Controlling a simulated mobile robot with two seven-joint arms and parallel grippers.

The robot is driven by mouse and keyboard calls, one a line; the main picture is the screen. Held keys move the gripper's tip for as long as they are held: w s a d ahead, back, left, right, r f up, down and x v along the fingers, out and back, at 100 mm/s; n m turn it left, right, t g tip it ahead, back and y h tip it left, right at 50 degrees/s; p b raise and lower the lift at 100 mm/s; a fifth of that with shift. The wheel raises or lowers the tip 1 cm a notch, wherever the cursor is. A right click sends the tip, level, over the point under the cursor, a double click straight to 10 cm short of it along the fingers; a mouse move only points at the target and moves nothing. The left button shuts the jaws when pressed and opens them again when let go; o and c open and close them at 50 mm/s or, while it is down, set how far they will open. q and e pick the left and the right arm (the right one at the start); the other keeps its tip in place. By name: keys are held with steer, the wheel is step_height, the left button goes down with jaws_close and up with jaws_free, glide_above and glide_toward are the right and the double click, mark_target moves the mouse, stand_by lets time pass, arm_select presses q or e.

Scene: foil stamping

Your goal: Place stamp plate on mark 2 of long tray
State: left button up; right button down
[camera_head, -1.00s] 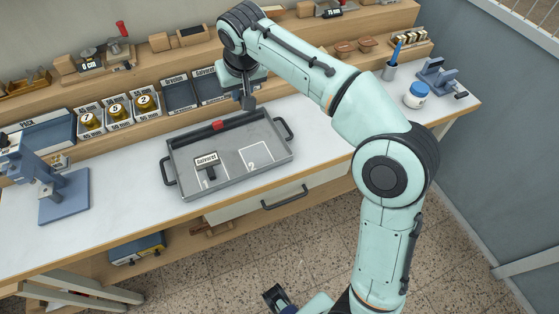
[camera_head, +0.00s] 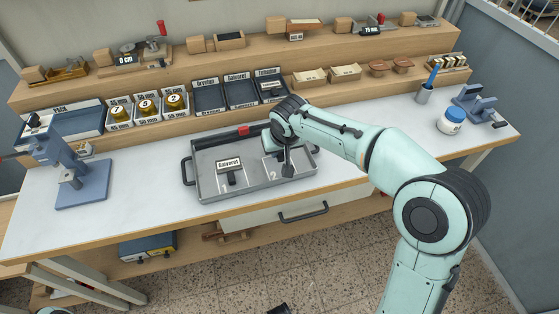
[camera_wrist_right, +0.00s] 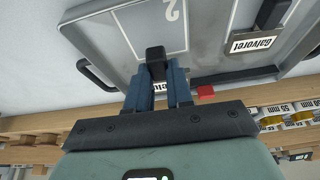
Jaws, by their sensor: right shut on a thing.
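The long grey tray (camera_head: 205,152) lies on the bench with white outlined marks 1 and 2. A plate labelled Galvorel (camera_head: 230,165), with a dark handle, stands on mark 1 at the left. My right gripper (camera_head: 287,168) is over the mark 2 area, at the tray's right half. In the right wrist view its blue fingers are shut on a dark block (camera_wrist_right: 155,54), seemingly the stamp plate's handle. The mark 2 outline (camera_wrist_right: 187,28) shows beside and beyond it. The plate's underside is hidden, so I cannot tell whether it touches the tray. My left gripper is not in view.
A red block (camera_head: 243,130) is at the tray's back edge. Dark labelled dishes (camera_head: 209,97) and a rack of gold numbered pieces (camera_head: 147,104) stand behind. A blue press (camera_head: 70,165) is at left; a white jar (camera_head: 451,121) and pen cup (camera_head: 424,95) are at right.

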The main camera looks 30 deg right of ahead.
mark_target(280, 168)
steer(key=shift+f+b, duration=0.35)
steer(key=shift+f, duration=1.85)
steer(key=shift+f, duration=0.2)
steer(key=c, duration=1)
jaws_free()
steer(key=shift+r, duration=0.1)
steer(key=shift+r, duration=0.3)
steer(key=p+v, duration=0.1)
steer(key=v, duration=1)
steer(key=shift+s+a+r, duration=0.1)
steer(key=shift+s+r, duration=0.15)
steer(key=shift+s, duration=0.05)
